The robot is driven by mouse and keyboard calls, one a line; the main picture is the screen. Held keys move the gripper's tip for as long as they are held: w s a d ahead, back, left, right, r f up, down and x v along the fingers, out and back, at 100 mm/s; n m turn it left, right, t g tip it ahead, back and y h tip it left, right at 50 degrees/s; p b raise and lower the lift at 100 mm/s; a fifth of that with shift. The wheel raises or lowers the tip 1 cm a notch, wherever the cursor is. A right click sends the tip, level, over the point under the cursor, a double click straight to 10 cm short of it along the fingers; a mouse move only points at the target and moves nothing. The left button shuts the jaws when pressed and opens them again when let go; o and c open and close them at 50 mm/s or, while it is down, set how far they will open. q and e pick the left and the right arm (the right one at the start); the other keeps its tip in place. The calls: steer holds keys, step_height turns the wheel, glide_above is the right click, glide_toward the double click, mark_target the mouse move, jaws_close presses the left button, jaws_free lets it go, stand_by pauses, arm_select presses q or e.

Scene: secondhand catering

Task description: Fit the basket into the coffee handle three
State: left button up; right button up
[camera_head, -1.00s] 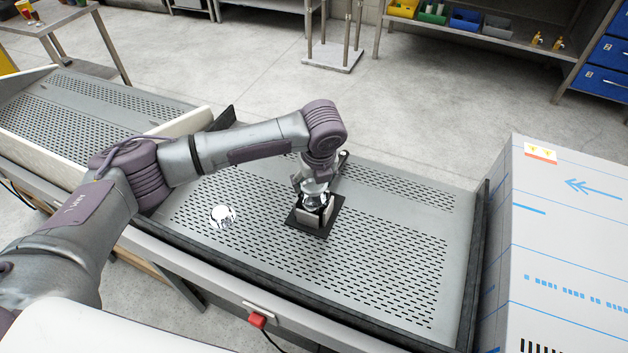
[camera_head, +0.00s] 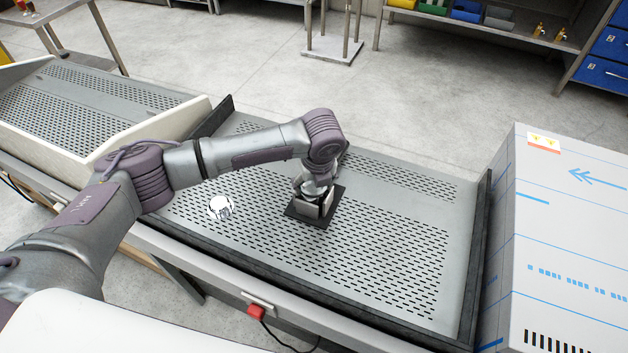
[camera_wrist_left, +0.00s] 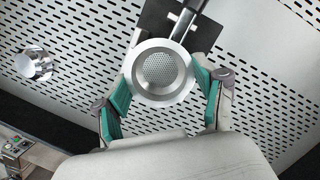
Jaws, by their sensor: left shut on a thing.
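The basket (camera_wrist_left: 160,68), a round metal cup with a wide bright rim and a perforated floor, is between the teal fingers of my left gripper (camera_wrist_left: 163,90), which is shut on it. The coffee handle (camera_wrist_left: 184,20) extends away from directly behind the basket in the wrist view. The basket is over or in its round head; I cannot tell how deep it sits. In the head view my left gripper (camera_head: 316,200) points down over a black mat (camera_head: 328,215) and hides most of the basket and handle. My right gripper is not in view.
A shiny metal piece (camera_head: 221,207) stands alone on the perforated metal counter (camera_head: 400,250), left of the mat; it also shows in the wrist view (camera_wrist_left: 34,64). The counter right of the mat is clear.

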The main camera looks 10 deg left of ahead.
arm_select(q)
steer(key=o, duration=1)
steer(key=shift+s, duration=0.1)
steer(key=shift+o, duration=0.4)
steer(key=shift+w+a+p+v, duration=0.1)
steer(key=shift+w+p+v, duration=0.1)
steer(key=shift+p+v, duration=1.1)
steer(key=shift+w+a+p+v, duration=0.15)
steer(key=shift+w+p+v, duration=0.1)
steer(key=shift+p+v, duration=1)
steer(key=shift+w+a+p+v, duration=0.1)
steer(key=shift+w+p+v, duration=0.1)
steer(key=shift+p+v, duration=1.1)
steer(key=shift+w+f, duration=0.1)
steer(key=shift+f, duration=0.1)
